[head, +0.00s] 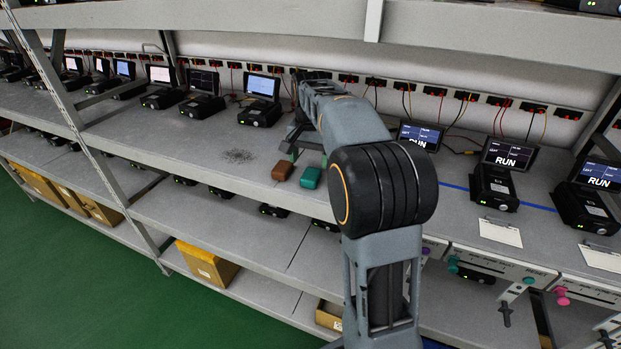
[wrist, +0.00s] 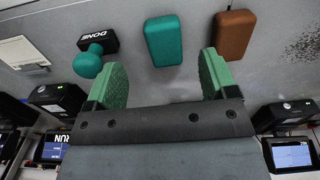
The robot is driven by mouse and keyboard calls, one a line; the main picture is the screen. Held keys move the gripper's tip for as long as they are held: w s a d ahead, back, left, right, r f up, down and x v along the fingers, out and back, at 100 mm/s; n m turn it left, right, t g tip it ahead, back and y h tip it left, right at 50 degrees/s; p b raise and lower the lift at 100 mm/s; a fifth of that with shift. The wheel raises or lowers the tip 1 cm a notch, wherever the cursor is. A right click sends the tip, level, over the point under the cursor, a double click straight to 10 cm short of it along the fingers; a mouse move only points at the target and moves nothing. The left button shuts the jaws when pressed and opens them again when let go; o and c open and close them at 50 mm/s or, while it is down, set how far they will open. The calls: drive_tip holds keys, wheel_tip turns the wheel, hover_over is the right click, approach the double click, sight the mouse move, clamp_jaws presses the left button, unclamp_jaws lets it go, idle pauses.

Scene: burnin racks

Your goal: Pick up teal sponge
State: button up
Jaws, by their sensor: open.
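The teal sponge (wrist: 163,41) is a rounded block lying on the grey shelf. In the wrist view it sits ahead of my gripper (wrist: 163,78), between the lines of the two green fingers and apart from them. In the head view the teal sponge (head: 311,177) lies just left of my arm's black joint. My gripper (head: 305,150) is open and empty above the shelf, partly hidden behind my arm in the head view.
A brown sponge (wrist: 234,35) lies right of the teal one. A teal knob-like object (wrist: 89,63) and a black block marked DONE (wrist: 98,40) are to the left. Test devices with screens (head: 262,99) line the shelf's back. A dark speckled patch (head: 238,156) lies left on the shelf.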

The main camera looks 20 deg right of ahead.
sight(309, 177)
drive_tip(key=shift+w+f+p, duration=0.2)
drive_tip(key=shift+f+p, duration=0.4)
drive_tip(key=shift+f, duration=3)
drive_tip(key=c, duration=1)
